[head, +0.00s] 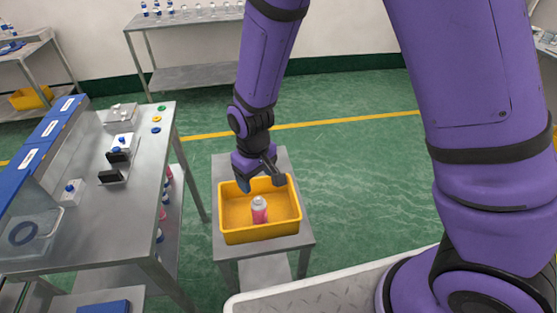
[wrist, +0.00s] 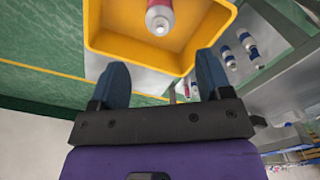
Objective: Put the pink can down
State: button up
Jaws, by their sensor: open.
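The pink can (head: 259,210) stands upright inside the yellow bin (head: 262,234), near its middle. It has a pale top. In the wrist view the can (wrist: 160,18) shows at the top edge, beyond the fingertips and partly cut off by the frame, inside the yellow bin (wrist: 105,42). My gripper (head: 262,182) is above the back part of the bin, apart from the can. In the wrist view my gripper (wrist: 162,75) has its two blue fingers wide apart with nothing between them.
The bin sits on a small metal table (head: 296,239). Green floor is clear behind and right of the bin.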

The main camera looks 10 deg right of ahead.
jog(key=shift+r, duration=0.1)
jog(key=s+d+r+m+t+y, duration=0.1)
jog(key=d+r, duration=0.5)
jog(key=r, duration=0.4)
jog(key=d+r+m+t, duration=0.1)
jog(key=d+r+m, duration=0.1)
jog(key=d+r, duration=0.6)
jog(key=s+d+r+m+t, duration=0.1)
jog(key=s+d+r, duration=0.4)
jog(key=s+r, duration=0.2)
jog(key=s+d+r+m+t+h, duration=0.1)
jog(key=s+d+r+m+t, duration=0.1)
jog(key=s+d+r, duration=0.3)
jog(key=s+r, duration=0.2)
jog(key=s, duration=0.1)
jog(key=shift+s+d+r, duration=0.3)
jog(key=shift+d, duration=0.05)
jog(key=shift+c, duration=0.3)
